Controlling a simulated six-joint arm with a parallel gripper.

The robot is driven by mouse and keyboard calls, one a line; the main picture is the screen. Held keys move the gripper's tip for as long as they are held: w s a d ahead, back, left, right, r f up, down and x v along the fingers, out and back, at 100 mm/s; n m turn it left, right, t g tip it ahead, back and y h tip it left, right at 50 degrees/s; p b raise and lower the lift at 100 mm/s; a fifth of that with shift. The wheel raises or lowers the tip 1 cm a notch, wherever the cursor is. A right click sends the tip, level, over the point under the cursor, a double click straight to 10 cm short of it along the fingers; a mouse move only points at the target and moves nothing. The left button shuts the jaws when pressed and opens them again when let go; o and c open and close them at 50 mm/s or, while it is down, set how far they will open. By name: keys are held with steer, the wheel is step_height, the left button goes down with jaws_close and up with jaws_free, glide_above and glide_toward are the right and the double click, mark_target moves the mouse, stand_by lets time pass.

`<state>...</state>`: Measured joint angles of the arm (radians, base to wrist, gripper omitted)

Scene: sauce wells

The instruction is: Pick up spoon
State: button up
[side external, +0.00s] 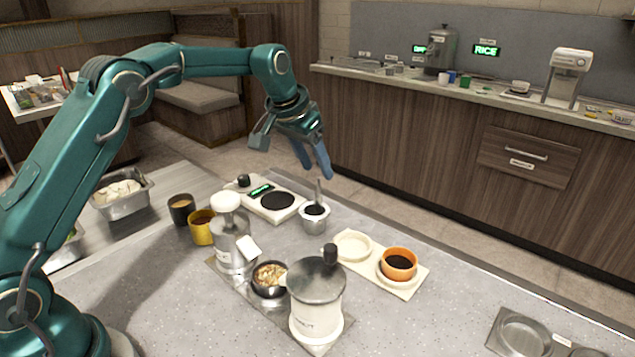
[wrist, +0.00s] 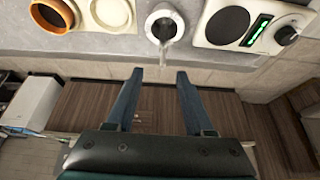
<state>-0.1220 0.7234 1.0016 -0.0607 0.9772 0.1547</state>
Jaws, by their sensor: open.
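The spoon (side external: 318,192) stands upright in a small metal pot (side external: 314,221) of dark sauce, with its handle sticking up above the rim. In the wrist view the pot (wrist: 166,22) is at the top middle, and the spoon's handle (wrist: 163,52) points down from it toward the gap between my fingers. My gripper (side external: 312,172) is open and empty, above and slightly behind the pot in the side view. In the wrist view its two blue fingers (wrist: 160,72) are spread and apart from the spoon. The spoon's bowl is hidden in the pot.
A scale with a black disc (side external: 277,201) stands left of the pot. A tray (side external: 414,284) with an orange cup (side external: 398,263) is to the right. A tall white dispenser (side external: 317,303) and a lidded metal canister (side external: 231,243) stand in front. The counter's right part is mostly clear.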

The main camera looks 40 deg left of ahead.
mark_target(319, 193)
steer(key=shift+g, duration=0.3)
steer(key=shift+s+a+f+x, duration=0.1)
steer(key=shift+s+x, duration=0.1)
steer(key=shift+x, duration=1)
steer(key=shift+s+a+f+x, duration=0.1)
steer(key=shift+s+x, duration=0.05)
steer(key=shift+x, duration=1.05)
steer(key=shift+s+x, duration=0.2)
steer(key=shift+x, duration=1)
jaws_close()
